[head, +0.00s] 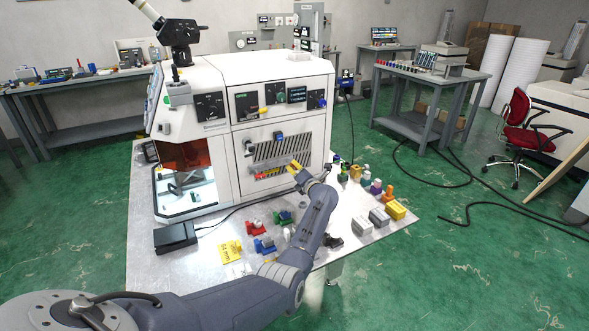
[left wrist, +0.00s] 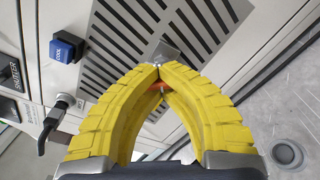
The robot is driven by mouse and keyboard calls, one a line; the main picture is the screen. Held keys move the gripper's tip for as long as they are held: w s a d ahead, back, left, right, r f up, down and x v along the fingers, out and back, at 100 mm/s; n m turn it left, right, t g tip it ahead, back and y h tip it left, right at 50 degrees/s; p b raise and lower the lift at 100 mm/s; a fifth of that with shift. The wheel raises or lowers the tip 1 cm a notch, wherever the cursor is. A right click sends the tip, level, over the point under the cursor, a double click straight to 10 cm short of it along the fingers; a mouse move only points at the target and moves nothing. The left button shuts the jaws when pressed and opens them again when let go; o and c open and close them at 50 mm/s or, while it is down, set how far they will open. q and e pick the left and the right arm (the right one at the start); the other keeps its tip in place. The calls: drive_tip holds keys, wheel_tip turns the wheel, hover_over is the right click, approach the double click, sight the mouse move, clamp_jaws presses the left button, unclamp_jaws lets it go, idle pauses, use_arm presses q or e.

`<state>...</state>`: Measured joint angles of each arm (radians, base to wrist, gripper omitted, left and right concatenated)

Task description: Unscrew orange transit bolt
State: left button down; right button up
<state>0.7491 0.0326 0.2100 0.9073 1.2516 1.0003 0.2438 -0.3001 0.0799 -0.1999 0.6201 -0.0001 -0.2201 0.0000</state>
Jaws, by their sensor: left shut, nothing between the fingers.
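The machine (head: 222,125) is a white cabinet with a vented front panel (head: 312,133). My left gripper (head: 292,165), with yellow fingers, is at the lower part of this panel. In the left wrist view its fingertips (left wrist: 159,68) meet in front of the slotted vent (left wrist: 130,22), beside a small grey metal piece (left wrist: 165,52). A small orange part (left wrist: 157,84) shows through the gap between the fingers; most of it is hidden, and I cannot tell whether it is the transit bolt. The fingers hold nothing. My right gripper is not in view.
Several coloured parts, including an orange piece (head: 388,196) and a yellow block (head: 396,210), stand on the metal table (head: 145,215). A black box (head: 175,237) lies at its front left.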

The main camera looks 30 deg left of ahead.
use_arm(q)
drive_tip(key=shift+a, duration=0.15)
drive_tip(key=n, duration=0.5)
drive_tip(key=shift+s, duration=0.1)
drive_tip(key=shift+f, duration=0.1)
drive_tip(key=c, duration=1.6)
unclamp_jaws()
drive_tip(key=shift+c, duration=0.2)
drive_tip(key=shift+v, duration=2.1)
